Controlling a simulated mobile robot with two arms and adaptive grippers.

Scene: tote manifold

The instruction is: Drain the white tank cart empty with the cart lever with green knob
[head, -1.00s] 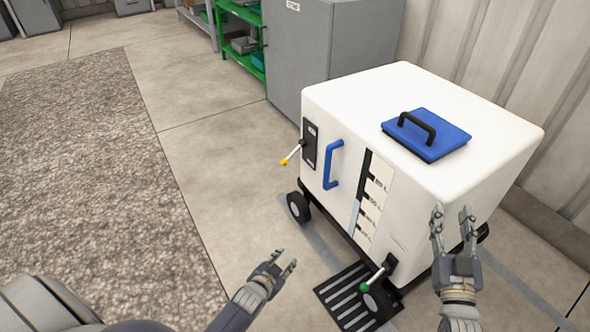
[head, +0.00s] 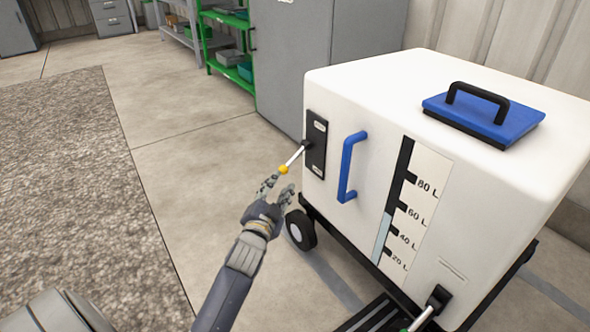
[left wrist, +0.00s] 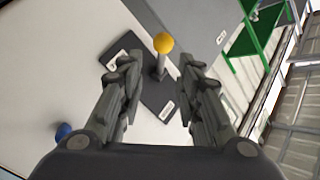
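The white tank cart (head: 340,85) stands at the right, its gauge (head: 410,205) showing a pale blue column reaching roughly between the 40 L and 60 L marks. The cart lever with green knob (head: 423,316) is at the cart's lower front, partly cut off by the bottom edge. A second lever with a yellow knob (head: 283,169) sticks out from a black plate (head: 316,143). My left gripper (head: 276,188) is open just below the yellow knob. In the left wrist view the yellow knob (left wrist: 163,43) shows beyond the open fingers (left wrist: 158,95). My right gripper is out of view.
A blue handle (head: 347,168) is on the cart's front and a blue lid (head: 483,118) on top. A black floor grate (head: 372,318) lies below the green-knob lever. A grey cabinet (head: 300,60) and green shelf (head: 225,60) stand behind.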

